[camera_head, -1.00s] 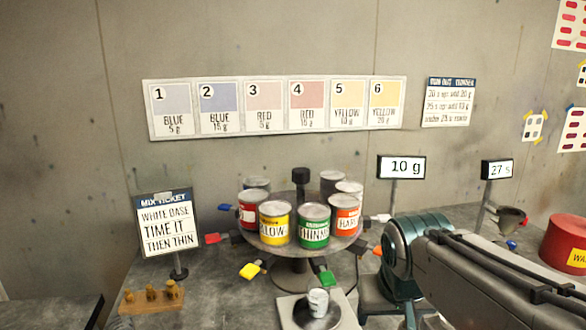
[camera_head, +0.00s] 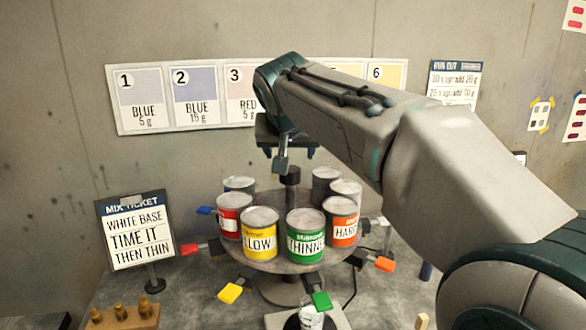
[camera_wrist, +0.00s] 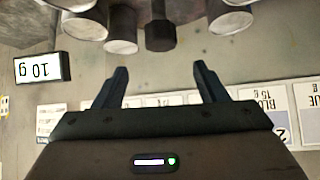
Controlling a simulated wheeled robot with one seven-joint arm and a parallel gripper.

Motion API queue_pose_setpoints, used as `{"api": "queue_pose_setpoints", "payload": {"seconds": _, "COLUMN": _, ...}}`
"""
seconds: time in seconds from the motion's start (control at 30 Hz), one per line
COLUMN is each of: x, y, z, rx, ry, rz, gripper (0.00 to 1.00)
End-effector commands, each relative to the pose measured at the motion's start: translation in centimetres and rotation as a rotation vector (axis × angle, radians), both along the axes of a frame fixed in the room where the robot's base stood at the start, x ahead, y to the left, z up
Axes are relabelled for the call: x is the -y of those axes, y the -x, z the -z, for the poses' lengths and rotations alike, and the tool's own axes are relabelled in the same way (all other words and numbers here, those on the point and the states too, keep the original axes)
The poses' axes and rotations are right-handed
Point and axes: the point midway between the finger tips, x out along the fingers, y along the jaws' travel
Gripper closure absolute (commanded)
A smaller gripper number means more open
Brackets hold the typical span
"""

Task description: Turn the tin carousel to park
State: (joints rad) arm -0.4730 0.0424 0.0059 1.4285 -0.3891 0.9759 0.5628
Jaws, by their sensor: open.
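The tin carousel (camera_head: 275,268) is a round grey turntable on the bench, with a ring of tins around a dark central post with a black knob (camera_head: 291,176). The yellow tin (camera_head: 260,234) and green thinner tin (camera_head: 305,236) face front, with the red tin (camera_head: 230,216) left and the orange hardener tin (camera_head: 341,222) right. Coloured tabs stick out below, including a green tab (camera_head: 321,300) at the front. My gripper (camera_head: 290,153) is open and empty above the knob. In the wrist view, the knob (camera_wrist: 160,36) lies beyond and between the fingers, apart from them.
A mix ticket sign (camera_head: 138,236) stands at left, behind a wooden block with brass pieces (camera_head: 120,316). A cup (camera_head: 311,318) stands in front of the carousel. A colour chart (camera_head: 140,101) hangs on the wall.

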Motion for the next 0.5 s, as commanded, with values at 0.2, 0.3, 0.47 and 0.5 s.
{"api": "queue_pose_setpoints", "payload": {"seconds": 0.2, "x": -0.1, "y": -3.5, "z": 3.5, "rx": -0.004, "ry": 0.002, "rz": 0.001, "gripper": 0.34}}
{"api": "queue_pose_setpoints", "payload": {"seconds": 0.3, "x": 0.0, "y": -4.9, "z": 4.9, "rx": -0.004, "ry": 0.002, "rz": 0.001, "gripper": 0.34}}
{"api": "queue_pose_setpoints", "payload": {"seconds": 0.47, "x": 0.0, "y": -6.5, "z": 6.5, "rx": -0.002, "ry": 0.001, "rz": 0.002, "gripper": 0.34}}
{"api": "queue_pose_setpoints", "payload": {"seconds": 0.5, "x": 0.0, "y": -6.8, "z": 6.8, "rx": -0.002, "ry": 0.001, "rz": 0.002, "gripper": 0.34}}
